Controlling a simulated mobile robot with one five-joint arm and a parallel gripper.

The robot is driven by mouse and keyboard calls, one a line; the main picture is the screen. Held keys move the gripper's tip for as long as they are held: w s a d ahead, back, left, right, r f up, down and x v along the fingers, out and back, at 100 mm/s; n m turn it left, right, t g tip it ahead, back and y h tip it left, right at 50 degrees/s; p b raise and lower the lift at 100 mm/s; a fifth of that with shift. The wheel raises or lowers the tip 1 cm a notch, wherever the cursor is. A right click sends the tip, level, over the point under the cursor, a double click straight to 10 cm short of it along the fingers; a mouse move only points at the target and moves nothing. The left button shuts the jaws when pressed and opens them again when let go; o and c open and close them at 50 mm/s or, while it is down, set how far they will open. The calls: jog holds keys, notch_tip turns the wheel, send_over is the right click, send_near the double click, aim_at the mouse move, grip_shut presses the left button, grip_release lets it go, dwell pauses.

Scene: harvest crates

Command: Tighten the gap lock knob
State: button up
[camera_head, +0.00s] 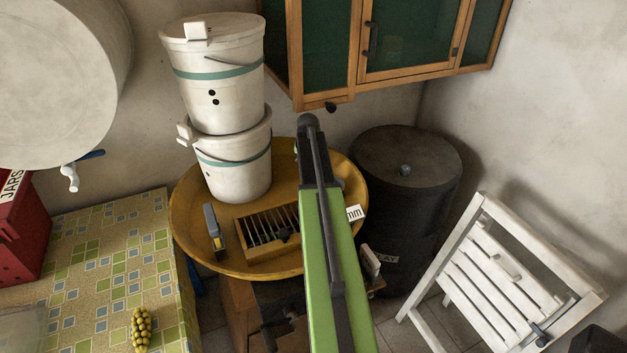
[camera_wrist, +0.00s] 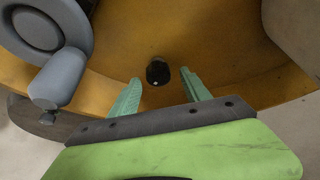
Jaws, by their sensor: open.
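A small black knob (camera_wrist: 158,72) shows in the wrist view against an ochre surface; it looks like the gap lock knob. My gripper (camera_wrist: 161,78) is open, with one green finger on each side of the knob's near end. I cannot tell whether either finger touches it. A grey round part with a handle (camera_wrist: 58,80) is at the left of the wrist view. In the head view my green arm hides the gripper and most of what stands at the right of the round ochre tray (camera_head: 185,225). A label reading "mm" (camera_head: 355,213) shows beside the arm.
Two stacked white buckets (camera_head: 215,95) and a slatted wooden box (camera_head: 262,252) stand on the tray. A black drum (camera_head: 410,205) and a white folding chair (camera_head: 500,280) are to the right. A wooden cabinet (camera_head: 350,45) hangs above. A tiled table (camera_head: 95,260) is at left.

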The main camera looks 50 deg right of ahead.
jog(key=b+x, duration=0.1)
jog(key=x, duration=0.1)
jog(key=shift+w+d+f, duration=0.1)
jog(key=shift+f, duration=0.3)
jog(key=shift+r, duration=0.1)
